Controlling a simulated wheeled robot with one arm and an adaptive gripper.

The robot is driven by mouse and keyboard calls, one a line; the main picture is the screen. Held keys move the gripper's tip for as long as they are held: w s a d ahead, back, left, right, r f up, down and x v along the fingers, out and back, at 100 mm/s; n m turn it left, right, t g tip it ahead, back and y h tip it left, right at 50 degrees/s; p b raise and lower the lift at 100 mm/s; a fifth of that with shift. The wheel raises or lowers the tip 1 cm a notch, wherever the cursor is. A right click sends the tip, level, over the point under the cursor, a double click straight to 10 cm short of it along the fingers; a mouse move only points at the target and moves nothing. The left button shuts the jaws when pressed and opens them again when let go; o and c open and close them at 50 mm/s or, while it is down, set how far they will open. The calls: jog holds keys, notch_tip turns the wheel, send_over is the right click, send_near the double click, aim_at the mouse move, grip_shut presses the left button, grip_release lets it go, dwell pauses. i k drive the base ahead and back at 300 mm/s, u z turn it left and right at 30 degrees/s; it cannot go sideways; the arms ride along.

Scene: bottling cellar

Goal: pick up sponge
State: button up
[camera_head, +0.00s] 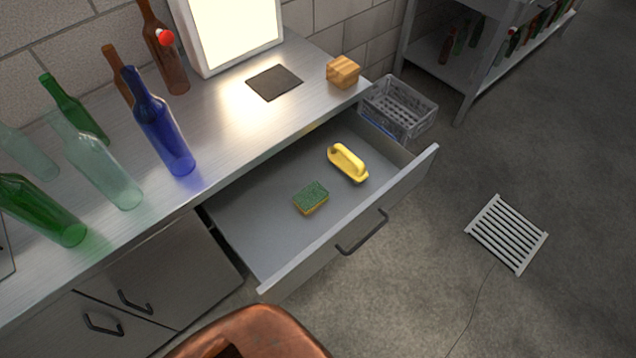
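My gripper is not in view.
The drawer front (400,190) with its dark handle juts out below the metal counter. Several bottles (163,135), a lit panel (235,30), a dark square mat (274,82) and a wooden block (343,71) stand or lie on the counter. A grey crate (398,108) and a white slatted grate (507,234) are on the floor. A copper-coloured rounded thing (265,335) is at the bottom edge.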

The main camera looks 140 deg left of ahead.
aim_at(314, 195)
jog(key=z, duration=4.75)
jog(key=k, duration=1.1)
jog(key=z, duration=1.3)
jog(key=i, duration=0.45)
jog(key=u, duration=0.05)
